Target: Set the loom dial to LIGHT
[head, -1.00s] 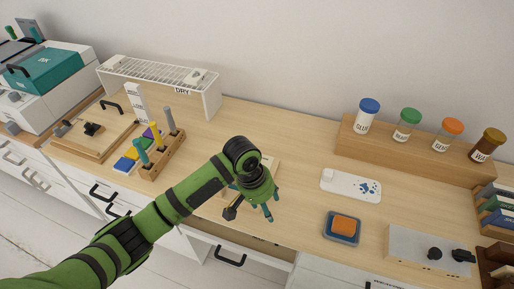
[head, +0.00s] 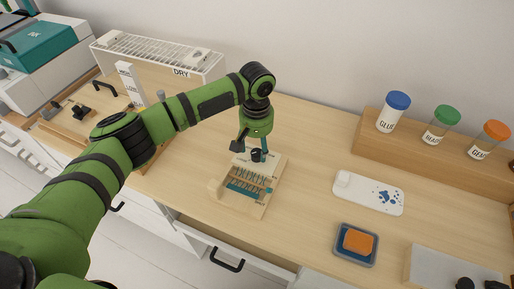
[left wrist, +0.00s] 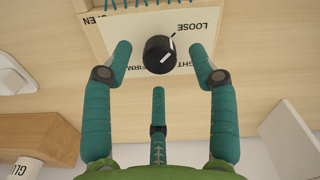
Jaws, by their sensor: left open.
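The loom (head: 262,198) is a small pale wooden frame with teal threads, standing on the desk. Its black round dial (head: 257,155) is on the panel at the far end. In the left wrist view the dial (left wrist: 158,55) has white marks on its top and right edge. The words LOOSE and FIRM show around it, upside down, with a partly hidden word ending in GHT. My right gripper is out of view.
To the right lie a white tray with blue spots (head: 375,196) and an orange block (head: 358,240) in a blue dish. Labelled jars (head: 390,112) stand on a wooden riser at the back right. A white DRY rack (head: 160,55) stands at the back left. Desk around the loom is clear.

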